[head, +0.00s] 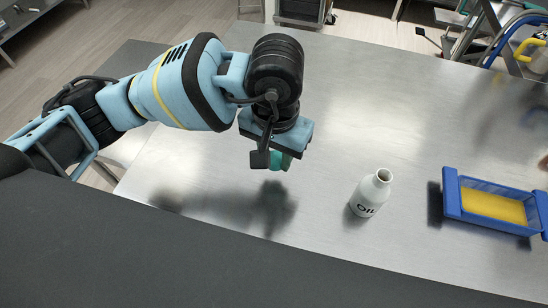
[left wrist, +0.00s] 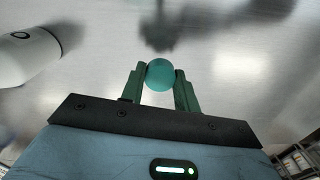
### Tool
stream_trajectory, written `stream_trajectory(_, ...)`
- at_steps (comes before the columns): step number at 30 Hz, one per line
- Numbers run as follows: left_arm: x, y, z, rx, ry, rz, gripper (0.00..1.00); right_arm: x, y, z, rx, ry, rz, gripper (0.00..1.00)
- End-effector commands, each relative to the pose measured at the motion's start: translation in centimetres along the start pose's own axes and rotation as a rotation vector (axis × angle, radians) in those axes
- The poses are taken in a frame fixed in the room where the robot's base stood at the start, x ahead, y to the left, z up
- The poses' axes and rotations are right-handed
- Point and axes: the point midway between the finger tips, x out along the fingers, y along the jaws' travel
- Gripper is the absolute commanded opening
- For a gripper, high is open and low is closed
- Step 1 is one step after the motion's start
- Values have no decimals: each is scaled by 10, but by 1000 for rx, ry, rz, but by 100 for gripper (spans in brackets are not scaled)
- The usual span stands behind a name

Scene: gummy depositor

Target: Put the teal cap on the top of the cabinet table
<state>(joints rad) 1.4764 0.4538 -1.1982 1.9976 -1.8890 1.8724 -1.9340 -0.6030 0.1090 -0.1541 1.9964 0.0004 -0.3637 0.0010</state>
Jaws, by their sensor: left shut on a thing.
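My left gripper (head: 280,160) points down over the metal table top (head: 340,110). It is shut on a teal cap, which shows partly below the fingers in the head view. In the left wrist view the round teal cap (left wrist: 160,74) sits between the two green fingertips. The shadow of the gripper lies on the table below, so the cap is held above the surface. A white bottle (head: 371,192) marked with dark letters stands upright and open-mouthed to the right of the gripper. It also shows at the left of the left wrist view (left wrist: 27,55). My right gripper is not in view.
A blue tray (head: 452,195) with a yellow insert stands on the right of the table. A dark surface (head: 150,250) fills the front. The table's middle and back are clear. Carts and blue tubing stand beyond the back edge.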

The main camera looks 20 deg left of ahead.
Motion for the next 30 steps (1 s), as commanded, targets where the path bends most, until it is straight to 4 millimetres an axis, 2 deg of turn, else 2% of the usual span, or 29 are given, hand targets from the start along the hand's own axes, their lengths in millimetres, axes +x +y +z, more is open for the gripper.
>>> stream_trajectory(2,0,-7,-8,-6,0,-1,0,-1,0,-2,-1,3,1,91)
stream_trajectory(6,22,-7,-7,-3,-2,-2,0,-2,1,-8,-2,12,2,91)
stream_trajectory(10,33,-6,-8,-2,1,-1,0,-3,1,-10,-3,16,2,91)
stream_trajectory(19,36,-6,-8,-1,1,-1,0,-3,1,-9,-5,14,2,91)
stream_trajectory(30,47,-6,-7,-2,-1,-1,0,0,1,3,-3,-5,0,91)
